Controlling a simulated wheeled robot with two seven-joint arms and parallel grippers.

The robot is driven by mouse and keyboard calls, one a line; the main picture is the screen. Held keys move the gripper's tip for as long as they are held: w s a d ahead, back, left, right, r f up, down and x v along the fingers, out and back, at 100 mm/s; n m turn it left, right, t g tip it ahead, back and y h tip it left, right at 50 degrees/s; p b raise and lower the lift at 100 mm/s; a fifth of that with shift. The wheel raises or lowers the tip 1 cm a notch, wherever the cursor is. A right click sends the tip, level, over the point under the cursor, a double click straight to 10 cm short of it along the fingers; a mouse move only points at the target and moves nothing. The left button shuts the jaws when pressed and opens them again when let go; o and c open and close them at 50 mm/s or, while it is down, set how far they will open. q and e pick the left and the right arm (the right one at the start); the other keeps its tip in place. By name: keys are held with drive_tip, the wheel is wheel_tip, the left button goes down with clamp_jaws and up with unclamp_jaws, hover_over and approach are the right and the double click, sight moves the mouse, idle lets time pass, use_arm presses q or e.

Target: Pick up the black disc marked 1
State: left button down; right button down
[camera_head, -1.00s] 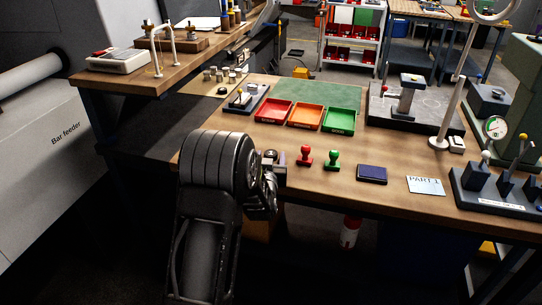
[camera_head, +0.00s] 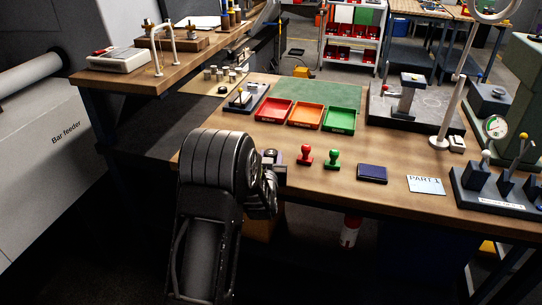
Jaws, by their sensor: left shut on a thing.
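My left arm comes in from below and hides part of the table's front left edge. My left gripper (camera_head: 276,170) is at the front left of the wooden table, left of the red stamp. It is shut on a small dark round piece (camera_head: 270,154), which looks like the black disc; its mark cannot be read from here. The arm hides much of the fingers, and I cannot tell whether the disc touches the table. My right gripper is not in view.
A red stamp (camera_head: 305,155) and a green stamp (camera_head: 332,160) stand close to the right of my gripper. Behind are red (camera_head: 274,111), orange (camera_head: 305,115) and green (camera_head: 339,120) trays. A dark blue pad (camera_head: 372,174) and PART 1 card (camera_head: 426,185) lie to the right.

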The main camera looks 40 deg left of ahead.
use_arm(q)
drive_tip(key=shift+r, duration=0.1)
wheel_tip(320, 180, up, 10)
idle(0.4)
idle(0.5)
